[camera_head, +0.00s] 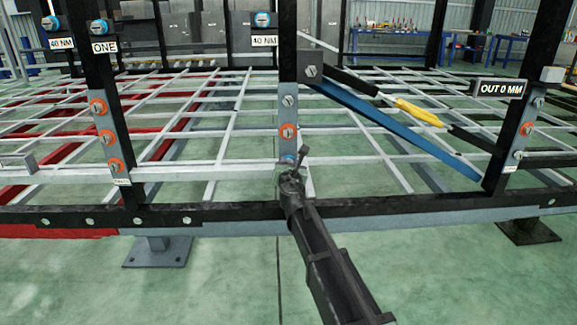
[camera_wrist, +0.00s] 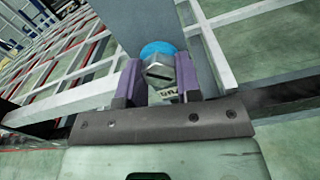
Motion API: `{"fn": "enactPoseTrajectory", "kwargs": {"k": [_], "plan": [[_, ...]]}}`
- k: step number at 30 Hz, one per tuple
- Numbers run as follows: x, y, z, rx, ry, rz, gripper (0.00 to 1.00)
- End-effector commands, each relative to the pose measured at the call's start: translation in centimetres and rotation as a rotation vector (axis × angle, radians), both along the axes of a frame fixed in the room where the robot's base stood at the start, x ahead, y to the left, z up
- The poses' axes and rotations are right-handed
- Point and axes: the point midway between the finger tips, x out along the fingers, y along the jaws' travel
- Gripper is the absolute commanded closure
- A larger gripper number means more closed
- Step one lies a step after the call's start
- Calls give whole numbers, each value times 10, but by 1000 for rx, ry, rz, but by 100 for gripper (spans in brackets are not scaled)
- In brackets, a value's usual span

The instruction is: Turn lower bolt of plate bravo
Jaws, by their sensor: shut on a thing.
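The middle post carries a grey plate (camera_head: 288,115) with a plain bolt (camera_head: 288,100) at the top, an orange-ringed bolt (camera_head: 288,132) in the middle and a blue-ringed lower bolt (camera_head: 289,159). My gripper (camera_head: 291,178) is at this lower bolt and partly covers it and the label below. In the wrist view the lower bolt's grey hex head (camera_wrist: 159,72), with a dark slot line, sits between the purple fingers of my gripper (camera_wrist: 158,78), which is shut on it. The blue ring shows behind the head. A small label (camera_wrist: 169,94) below is mostly hidden.
A left plate (camera_head: 121,125) has several orange-ringed bolts. A blue diagonal brace (camera_head: 385,122) and a yellow-and-black strut (camera_head: 420,112) run right of the middle post. A black lower rail (camera_head: 400,205) crosses below. Green floor (camera_head: 200,285) is open in front.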

Motion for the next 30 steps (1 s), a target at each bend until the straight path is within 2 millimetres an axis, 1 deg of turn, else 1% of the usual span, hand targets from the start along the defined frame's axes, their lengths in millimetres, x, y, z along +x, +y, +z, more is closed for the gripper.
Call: {"fn": "enactPoseTrajectory", "kwargs": {"k": [30], "plan": [[-2, 0, 0, 952, 133, -2, 92]]}}
